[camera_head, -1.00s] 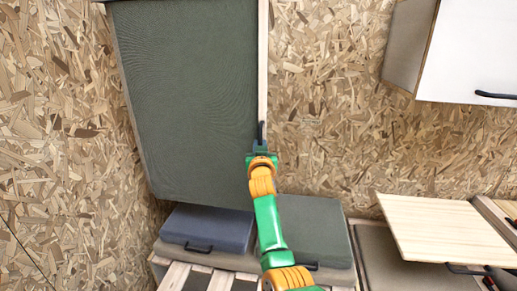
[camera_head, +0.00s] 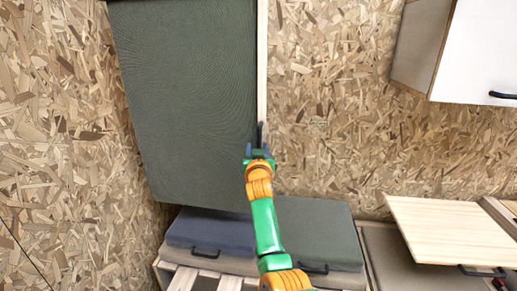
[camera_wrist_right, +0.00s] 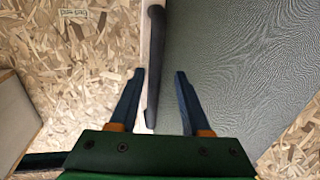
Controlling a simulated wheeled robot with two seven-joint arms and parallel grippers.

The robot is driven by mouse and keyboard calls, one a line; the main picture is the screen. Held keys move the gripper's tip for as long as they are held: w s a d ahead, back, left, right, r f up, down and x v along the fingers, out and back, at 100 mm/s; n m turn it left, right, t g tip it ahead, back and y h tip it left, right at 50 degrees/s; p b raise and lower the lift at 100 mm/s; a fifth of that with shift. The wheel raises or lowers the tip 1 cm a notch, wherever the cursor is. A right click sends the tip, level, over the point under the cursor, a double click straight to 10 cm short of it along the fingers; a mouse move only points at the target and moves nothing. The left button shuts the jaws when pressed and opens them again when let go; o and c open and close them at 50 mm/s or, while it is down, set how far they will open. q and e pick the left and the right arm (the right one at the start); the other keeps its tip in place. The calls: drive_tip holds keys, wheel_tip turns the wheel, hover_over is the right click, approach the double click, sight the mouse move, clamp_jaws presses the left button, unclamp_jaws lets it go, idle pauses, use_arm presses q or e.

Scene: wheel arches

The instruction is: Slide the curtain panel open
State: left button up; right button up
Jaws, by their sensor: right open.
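The curtain panel (camera_head: 185,100) is a dark green sheet hanging in front of the left part of the chipboard wall, with a pale strip along its right edge. Its dark upright handle (camera_head: 261,134) is at that edge, low down. In the wrist view, the panel (camera_wrist_right: 245,70) fills the right side and the handle (camera_wrist_right: 155,60) runs down toward the space between the fingers. My right gripper (camera_head: 259,150) is at the handle's lower end; in the wrist view (camera_wrist_right: 159,73) its fingers are apart on either side of the handle. My left gripper is not in view.
A pale wooden board (camera_head: 450,229) juts out at the right, and a white cabinet (camera_head: 475,50) hangs at upper right. The wall right of the panel is bare.

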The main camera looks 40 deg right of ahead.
drive_tip(key=shift+s+r, duration=0.2)
drive_tip(key=shift+s, duration=0.05)
drive_tip(key=v, duration=0.7)
drive_tip(key=shift+b, duration=0.3)
drive_tip(key=shift+f, duration=0.15)
